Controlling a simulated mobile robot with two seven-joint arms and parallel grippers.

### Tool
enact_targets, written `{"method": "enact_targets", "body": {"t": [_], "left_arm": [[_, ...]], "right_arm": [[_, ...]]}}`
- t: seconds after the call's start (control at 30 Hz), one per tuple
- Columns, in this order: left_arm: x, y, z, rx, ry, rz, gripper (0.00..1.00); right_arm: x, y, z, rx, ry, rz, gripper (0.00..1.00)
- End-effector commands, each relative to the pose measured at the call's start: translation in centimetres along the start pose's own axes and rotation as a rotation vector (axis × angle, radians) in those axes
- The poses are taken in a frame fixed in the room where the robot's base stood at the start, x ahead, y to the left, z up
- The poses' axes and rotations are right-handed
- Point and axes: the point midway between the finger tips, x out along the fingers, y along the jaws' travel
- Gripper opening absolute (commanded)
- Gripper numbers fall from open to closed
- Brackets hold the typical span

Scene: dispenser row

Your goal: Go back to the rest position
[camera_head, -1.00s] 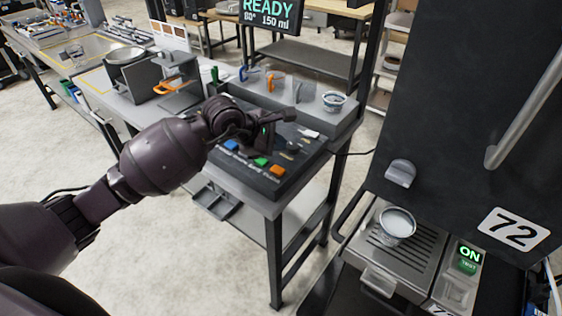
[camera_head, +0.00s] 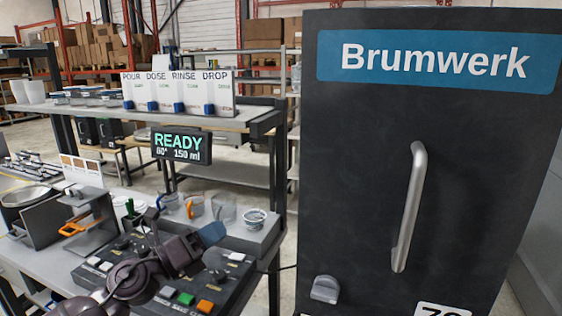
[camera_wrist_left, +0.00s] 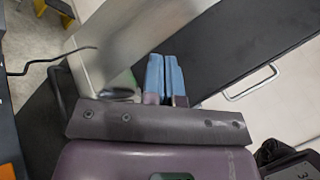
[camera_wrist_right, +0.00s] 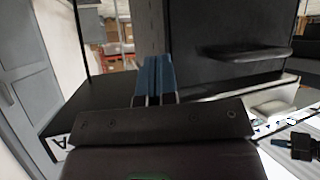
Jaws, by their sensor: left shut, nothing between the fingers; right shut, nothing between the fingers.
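My left gripper (camera_head: 212,233) shows in the head view above the control panel (camera_head: 190,283) with its coloured buttons. In the left wrist view its blue fingertips (camera_wrist_left: 165,75) are pressed together with nothing between them. My right gripper shows only in the right wrist view, where its blue fingertips (camera_wrist_right: 154,75) are together and empty. My right arm is not in the head view.
A tall dark Brumwerk cabinet (camera_head: 370,130) with a long handle (camera_head: 409,207) fills the right side. Several jugs and a cup (camera_head: 255,218) stand on the raised ledge. A shelf (camera_head: 190,119) holds labelled cards.

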Motion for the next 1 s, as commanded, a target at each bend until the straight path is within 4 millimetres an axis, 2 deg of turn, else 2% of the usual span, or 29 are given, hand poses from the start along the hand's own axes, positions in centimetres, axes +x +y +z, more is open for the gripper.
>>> {"method": "enact_targets", "body": {"t": [0.2,0.37,0.47,0.63,0.8,1.0], "left_arm": [[-3.9,3.1,0.3,-0.596,-0.315,0.034,0.0],[-8.4,7.2,-1.7,-1.036,-0.555,0.097,0.0],[-12.1,9.9,-4.5,-1.31,-0.712,0.153,0.0],[-19.0,13.2,-11.2,-1.715,-0.971,0.254,0.0],[-25.4,13.9,-18.2,-1.962,-1.173,0.326,0.0],[-31.7,13.0,-24.2,-2.037,-1.347,0.395,0.0]], "right_arm": [[0.2,0.0,-0.4,-0.001,0.008,-0.001,0.0],[0.2,0.0,-0.3,-0.001,0.006,-0.001,0.0],[0.1,0.0,-0.1,-0.001,0.002,-0.001,0.0],[-0.1,0.0,0.5,0.0,-0.01,0.001,0.0],[-0.3,0.1,1.0,0.001,-0.019,0.002,0.0],[-0.3,0.1,0.9,0.0,-0.018,0.002,0.0]]}}
